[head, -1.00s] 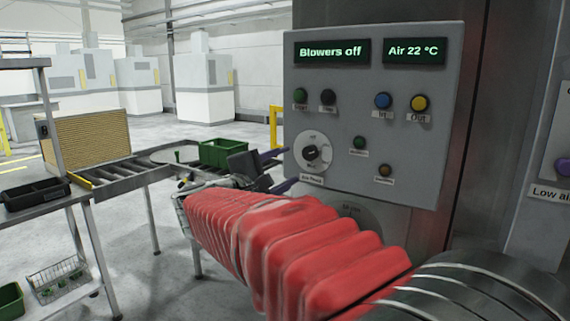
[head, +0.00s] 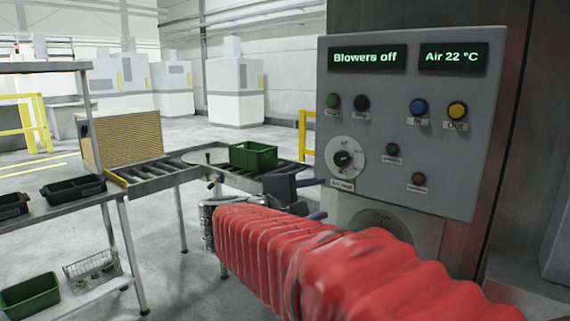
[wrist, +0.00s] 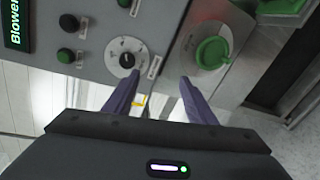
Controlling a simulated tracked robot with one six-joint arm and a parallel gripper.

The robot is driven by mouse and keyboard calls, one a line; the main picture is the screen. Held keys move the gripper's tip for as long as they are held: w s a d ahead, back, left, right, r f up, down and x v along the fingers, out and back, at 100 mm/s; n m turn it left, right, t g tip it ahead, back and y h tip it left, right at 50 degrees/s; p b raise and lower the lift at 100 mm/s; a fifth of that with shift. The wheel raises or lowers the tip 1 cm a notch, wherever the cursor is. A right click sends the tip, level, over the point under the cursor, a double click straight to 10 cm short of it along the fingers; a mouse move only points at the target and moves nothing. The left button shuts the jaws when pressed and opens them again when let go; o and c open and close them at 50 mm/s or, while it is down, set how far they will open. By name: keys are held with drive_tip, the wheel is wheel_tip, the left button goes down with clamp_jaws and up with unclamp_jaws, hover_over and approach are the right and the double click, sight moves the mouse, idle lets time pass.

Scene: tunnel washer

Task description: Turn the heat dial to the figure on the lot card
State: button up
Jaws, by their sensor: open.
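The heat dial (head: 345,157) is a white round face with a black knob, low on the left of the grey control panel (head: 450,180). It also shows in the wrist view (wrist: 126,57), its pointer too small to read surely. My gripper (head: 315,199) is open and empty, just left of and below the dial in the head view. In the wrist view my purple fingers (wrist: 160,78) stand apart, and the dial lies beyond the left fingertip. They appear clear of the panel. I cannot make out a lot card in either view.
Green, black, blue and yellow buttons sit near the dial. Displays read "Blowers off" (head: 366,57) and "Air 22 °C" (head: 453,56). A green handle (wrist: 212,52) is right of the dial in the wrist view. A roller conveyor (head: 165,170) with a green crate (head: 253,156) stands left.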

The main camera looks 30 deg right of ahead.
drive_tip(key=s+a+f+m+y, duration=0.3)
drive_tip(key=s+a+f+y, duration=0.4)
drive_tip(key=a+f, duration=0.3)
drive_tip(key=s+a+f+m+y, duration=0.3)
drive_tip(key=s+a+f+y, duration=0.5)
drive_tip(key=a+f, duration=0.3)
drive_tip(key=s+a, duration=0.1)
drive_tip(key=a, duration=0.2)
drive_tip(key=shift+s+a, duration=0.2)
drive_tip(key=shift+a, duration=0.05)
